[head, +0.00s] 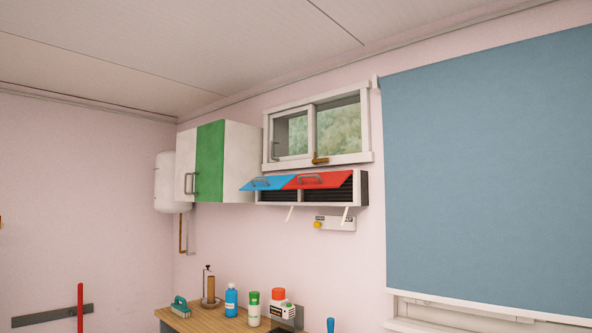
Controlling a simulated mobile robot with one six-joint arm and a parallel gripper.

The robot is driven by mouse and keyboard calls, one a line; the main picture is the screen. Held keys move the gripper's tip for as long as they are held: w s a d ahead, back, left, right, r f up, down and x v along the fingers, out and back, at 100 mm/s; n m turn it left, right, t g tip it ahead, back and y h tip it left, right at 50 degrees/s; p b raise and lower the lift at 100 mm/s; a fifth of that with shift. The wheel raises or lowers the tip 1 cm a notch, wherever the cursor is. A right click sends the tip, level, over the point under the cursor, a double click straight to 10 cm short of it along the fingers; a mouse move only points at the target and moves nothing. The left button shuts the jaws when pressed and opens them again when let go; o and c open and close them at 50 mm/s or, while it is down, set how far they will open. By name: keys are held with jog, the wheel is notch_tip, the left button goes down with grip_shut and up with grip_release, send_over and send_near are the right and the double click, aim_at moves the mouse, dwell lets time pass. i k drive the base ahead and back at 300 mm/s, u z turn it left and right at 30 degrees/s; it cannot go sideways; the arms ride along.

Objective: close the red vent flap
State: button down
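The red vent flap (321,180) is on the right half of a long vent box (360,188) on the pink wall, under a small window. The flap is tilted up and outward, with a grey handle on its face. The dark slatted opening shows below it. A blue flap (267,183) beside it on the left is also tilted outward, with its own handle and dark slats below. My gripper is not in view.
A wall cabinet with a green door (210,162) hangs left of the vent. A counter (178,322) below holds bottles (254,308) and other items. A blue blind (480,170) covers the right. A control panel (340,223) sits under the vent.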

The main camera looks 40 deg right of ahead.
aim_at(332, 179)
jog(key=z, duration=0.1)
jog(key=i, duration=0.95)
jog(key=u, duration=0.05)
